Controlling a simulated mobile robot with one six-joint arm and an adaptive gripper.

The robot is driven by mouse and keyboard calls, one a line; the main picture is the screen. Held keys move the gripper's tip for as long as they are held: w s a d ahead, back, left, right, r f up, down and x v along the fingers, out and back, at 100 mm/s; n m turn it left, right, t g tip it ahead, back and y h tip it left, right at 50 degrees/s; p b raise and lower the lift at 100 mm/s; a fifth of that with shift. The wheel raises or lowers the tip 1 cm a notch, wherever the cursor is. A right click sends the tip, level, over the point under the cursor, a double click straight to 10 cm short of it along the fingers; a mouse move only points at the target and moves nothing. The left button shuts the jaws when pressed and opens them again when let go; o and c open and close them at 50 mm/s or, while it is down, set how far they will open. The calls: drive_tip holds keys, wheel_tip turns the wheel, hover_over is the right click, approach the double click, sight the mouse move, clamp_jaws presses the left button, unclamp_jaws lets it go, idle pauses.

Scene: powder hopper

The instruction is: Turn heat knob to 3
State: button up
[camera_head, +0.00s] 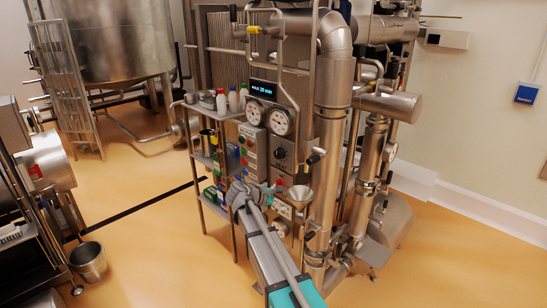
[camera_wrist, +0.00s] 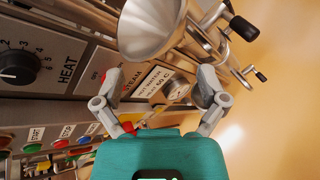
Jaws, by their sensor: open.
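The heat knob is a round black knob (camera_wrist: 18,66) on a grey panel at the left of the wrist view. The word HEAT and a numbered scale stand beside it; the knob is partly cut off by the picture edge, and I cannot read its setting. In the head view the black knob (camera_head: 280,153) is on the machine's front panel, below the gauges. My gripper (camera_wrist: 160,80) is open and empty, its fingers spread wide. It is apart from the knob, to the knob's right in the wrist view. In the head view my gripper (camera_head: 262,190) is in front of and below the panel.
A metal funnel (camera_wrist: 160,25) is just beyond my fingers, near black-handled valves (camera_wrist: 243,28). Coloured buttons (camera_wrist: 62,143) line the panel at lower left. A shelf with bottles (camera_head: 221,102) stands left of the panel; a thick steel pipe (camera_head: 328,140) rises right of it.

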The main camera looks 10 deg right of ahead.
sight(277, 155)
drive_tip(key=w+a+r+n+t+h, duration=0.3)
drive_tip(key=w+a+r+n, duration=0.4)
drive_tip(key=w+a, duration=0.3)
drive_tip(key=shift+r+t+h, duration=0.3)
drive_tip(key=shift+r+t, duration=0.2)
drive_tip(key=shift+t, duration=0.3)
drive_tip(key=shift+w+d, duration=0.1)
drive_tip(key=shift+w, duration=0.05)
drive_tip(key=x, duration=1.3)
drive_tip(key=shift+w+d, duration=0.15)
drive_tip(key=shift+d, duration=0.15)
